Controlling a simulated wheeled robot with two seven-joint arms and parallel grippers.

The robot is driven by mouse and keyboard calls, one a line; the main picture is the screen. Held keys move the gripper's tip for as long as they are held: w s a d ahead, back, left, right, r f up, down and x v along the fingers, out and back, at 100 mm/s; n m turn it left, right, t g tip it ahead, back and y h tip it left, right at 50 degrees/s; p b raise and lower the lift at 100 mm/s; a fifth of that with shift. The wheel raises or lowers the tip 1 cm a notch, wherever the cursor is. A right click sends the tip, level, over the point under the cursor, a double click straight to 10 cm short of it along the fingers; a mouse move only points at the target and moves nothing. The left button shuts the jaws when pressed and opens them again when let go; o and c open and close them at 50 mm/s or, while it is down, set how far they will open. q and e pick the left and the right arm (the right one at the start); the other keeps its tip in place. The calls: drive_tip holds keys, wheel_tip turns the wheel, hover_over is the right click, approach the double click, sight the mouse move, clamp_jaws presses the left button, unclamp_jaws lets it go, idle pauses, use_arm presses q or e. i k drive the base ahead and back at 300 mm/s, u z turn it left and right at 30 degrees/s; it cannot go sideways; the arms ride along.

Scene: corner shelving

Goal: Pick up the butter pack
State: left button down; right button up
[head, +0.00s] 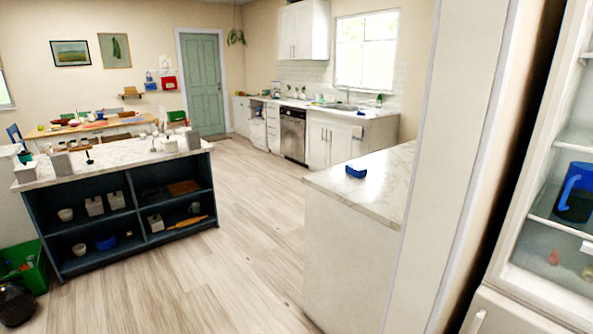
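A small blue block-shaped item (356,172) lies on the near marble counter (385,168), close to its left end. It may be the butter pack, but it is too small to read any label. Nothing else in view is clearly a butter pack. Neither of my grippers shows in the head view.
A tall white panel (440,150) stands right of the counter. Beyond it is an open fridge (575,235) with a blue jug (575,190) on a shelf. A dark island shelf (140,255) stands left. Wooden floor (235,220) between them is clear.

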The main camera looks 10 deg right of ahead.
sight(353, 169)
drive_tip(key=u, duration=0.15)
drive_tip(key=i, duration=3.8)
drive_tip(key=z, duration=2.25)
